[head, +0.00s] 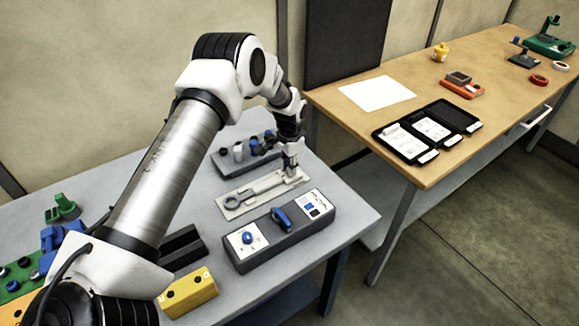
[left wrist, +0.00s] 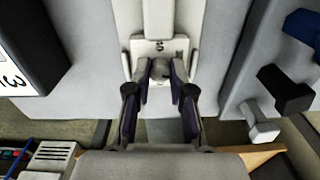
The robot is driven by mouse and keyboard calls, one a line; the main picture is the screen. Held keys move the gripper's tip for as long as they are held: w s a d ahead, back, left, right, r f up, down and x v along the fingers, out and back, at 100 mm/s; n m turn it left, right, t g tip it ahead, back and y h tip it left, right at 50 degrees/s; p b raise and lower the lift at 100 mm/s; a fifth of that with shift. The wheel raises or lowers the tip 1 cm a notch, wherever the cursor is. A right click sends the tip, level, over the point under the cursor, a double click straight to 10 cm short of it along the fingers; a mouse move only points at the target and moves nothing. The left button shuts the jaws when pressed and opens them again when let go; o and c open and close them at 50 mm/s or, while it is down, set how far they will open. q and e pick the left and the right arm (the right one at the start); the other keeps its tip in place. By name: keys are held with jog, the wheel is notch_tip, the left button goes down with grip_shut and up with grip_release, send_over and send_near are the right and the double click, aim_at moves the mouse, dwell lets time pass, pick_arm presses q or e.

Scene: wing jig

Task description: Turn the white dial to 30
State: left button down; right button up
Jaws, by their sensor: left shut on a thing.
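My left gripper (head: 292,172) is at the right end of a pale plate (head: 228,211) on the grey table, reaching down from above. In the left wrist view my left gripper (left wrist: 160,80) has its two dark fingers on either side of a small pale knob, which looks to be the white dial (left wrist: 159,69). The gripper is shut on it. A small dark marking shows on the pale part just beyond the knob, too small to read surely. The fingers hide much of the dial, and its setting cannot be read. My right gripper is not in view.
A dark box (head: 285,241) with a blue knob and blue lever stands in front of the plate. A grey block (head: 224,165) with several knobs stands behind. A yellow block (head: 188,293) sits at the front. A wooden table (head: 385,146) with trays stands to the right.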

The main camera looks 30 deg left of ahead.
pick_arm(q)
jog(key=n, duration=0.4)
jog(key=shift+n, duration=2.2)
jog(key=c, duration=1)
grip_release()
jog(key=shift+w, duration=0.1)
notch_tip(320, 180, up, 12)
jog(key=shift+d, duration=0.15)
